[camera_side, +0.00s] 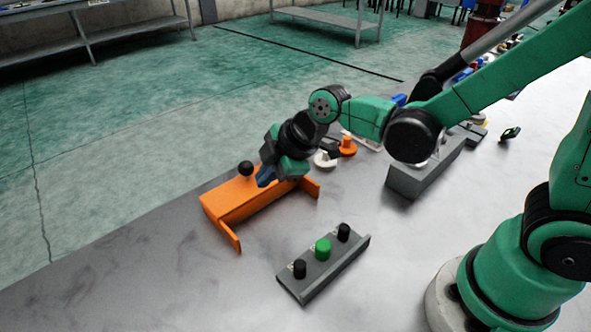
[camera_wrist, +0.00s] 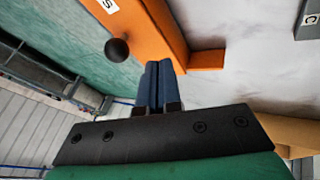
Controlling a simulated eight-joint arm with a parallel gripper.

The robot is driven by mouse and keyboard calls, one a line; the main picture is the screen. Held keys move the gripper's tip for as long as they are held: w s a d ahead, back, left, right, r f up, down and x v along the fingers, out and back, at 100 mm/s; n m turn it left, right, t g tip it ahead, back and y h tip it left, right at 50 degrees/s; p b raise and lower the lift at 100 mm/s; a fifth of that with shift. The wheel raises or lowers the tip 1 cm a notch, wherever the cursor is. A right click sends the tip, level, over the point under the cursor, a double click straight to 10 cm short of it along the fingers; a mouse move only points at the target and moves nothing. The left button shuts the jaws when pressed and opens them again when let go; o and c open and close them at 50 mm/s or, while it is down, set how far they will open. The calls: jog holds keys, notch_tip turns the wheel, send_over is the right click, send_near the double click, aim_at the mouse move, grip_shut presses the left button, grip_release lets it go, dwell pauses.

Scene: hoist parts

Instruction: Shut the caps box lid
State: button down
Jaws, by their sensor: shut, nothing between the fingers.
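An orange part (camera_side: 245,200) lies near the table's far edge, with two short arms pointing toward the near side and a black ball knob (camera_side: 246,168) at its back. I cannot tell whether it is the caps box or its lid, or how far any lid is open. My gripper (camera_side: 265,180) is shut and empty, with its blue fingers pointing down over the orange part, just right of the knob. In the wrist view the blue fingertips (camera_wrist: 157,66) lie close to the orange part (camera_wrist: 140,32) and the knob (camera_wrist: 117,50); contact is unclear.
A grey strip (camera_side: 305,287) with two black caps and one green cap (camera_side: 322,248) stands in front. A grey block (camera_side: 425,172) stands to the right. A white part (camera_side: 325,159) and an orange knob (camera_side: 347,146) lie behind my gripper. The table's left front is clear.

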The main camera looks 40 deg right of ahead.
jog(key=v, duration=0.9)
jog(key=s+d+m+h, duration=0.1)
jog(key=d+m, duration=0.2)
jog(key=m, duration=0.4)
jog(key=s+d+f+m+t+h, duration=0.1)
jog(key=s+d+m+h, duration=0.1)
jog(key=d+m, duration=0.2)
jog(key=shift+s+d+f+m, duration=0.25)
jog(key=shift+s+f+m, duration=0.05)
jog(key=shift+m, duration=1.5)
